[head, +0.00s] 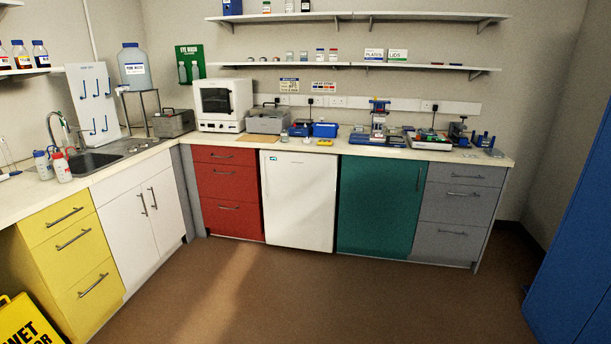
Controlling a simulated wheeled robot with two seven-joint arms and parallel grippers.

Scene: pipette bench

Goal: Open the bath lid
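Two grey metal boxes on the back counter look like lidded baths. One grey box (173,123) stands in the corner, left of the white oven. The other grey box (264,121) stands just right of the oven, behind a tan mat. Each seems to have a lid on top and shut, but both are small and far off. I cannot tell which one is the bath. Neither of my grippers is in view.
A white oven (222,104) stands between the grey boxes. The counter (330,149) also holds blue racks (325,130) and small instruments. A yellow wet-floor sign (25,322) stands at lower left. A blue cabinet (575,240) is at right. The brown floor (330,300) is clear.

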